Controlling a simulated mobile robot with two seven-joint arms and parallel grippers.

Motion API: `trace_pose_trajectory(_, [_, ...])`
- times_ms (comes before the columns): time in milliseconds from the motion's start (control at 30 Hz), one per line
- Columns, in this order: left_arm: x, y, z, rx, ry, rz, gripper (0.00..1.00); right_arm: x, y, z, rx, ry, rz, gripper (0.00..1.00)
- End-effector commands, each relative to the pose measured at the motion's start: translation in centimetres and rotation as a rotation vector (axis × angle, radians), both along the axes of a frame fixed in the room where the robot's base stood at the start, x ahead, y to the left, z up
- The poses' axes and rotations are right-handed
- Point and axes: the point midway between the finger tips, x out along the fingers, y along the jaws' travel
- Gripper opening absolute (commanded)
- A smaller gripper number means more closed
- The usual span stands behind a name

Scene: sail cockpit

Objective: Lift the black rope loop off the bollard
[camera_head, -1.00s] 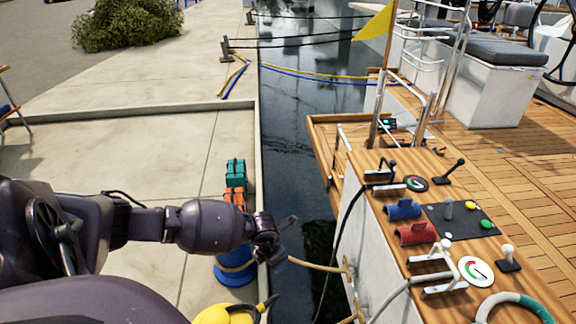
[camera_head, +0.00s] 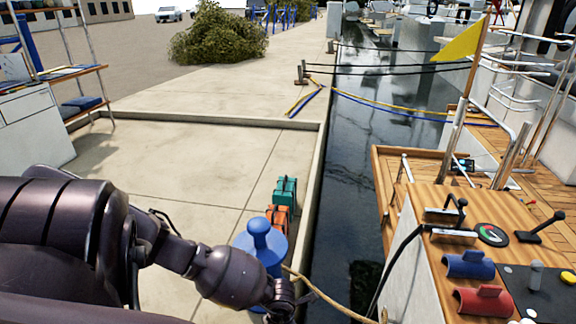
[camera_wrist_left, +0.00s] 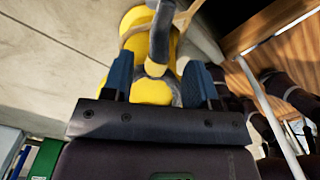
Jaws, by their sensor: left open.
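In the left wrist view a yellow bollard (camera_wrist_left: 131,47) stands just beyond my left gripper (camera_wrist_left: 160,78). The gripper's two blue-grey fingers are apart, with the yellow part and a dark grey, rope-like strand (camera_wrist_left: 164,30) in view between and beyond them. I cannot tell whether this strand is the black rope loop or whether it touches the fingers. In the head view my left gripper (camera_head: 284,300) is at the bottom, beside a blue bollard (camera_head: 262,243); the yellow bollard is out of that view. My right gripper is not in view.
A tan rope (camera_head: 325,297) runs from near the blue bollard toward the boat. Teal (camera_head: 285,190) and orange (camera_head: 277,219) cases stand on the quay behind it. Open water (camera_head: 345,220) separates quay and boat. The wooden console (camera_head: 445,208) is at right, with a black line (camera_head: 396,258) hanging beside it.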

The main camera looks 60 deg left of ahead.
Motion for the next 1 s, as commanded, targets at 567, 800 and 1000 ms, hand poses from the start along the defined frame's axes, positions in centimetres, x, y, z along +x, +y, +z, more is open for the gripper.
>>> trace_pose_trajectory(567, [0.0,0.0,-5.2,-0.001,0.0,0.0,0.53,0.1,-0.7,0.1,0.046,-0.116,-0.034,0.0])
trace_pose_trajectory(800, [0.1,0.0,-5.3,0.0,-0.002,-0.001,0.53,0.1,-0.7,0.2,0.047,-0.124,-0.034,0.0])
trace_pose_trajectory(1000, [0.1,0.0,-5.2,0.0,-0.002,0.0,0.46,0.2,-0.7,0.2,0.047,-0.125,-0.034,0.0])
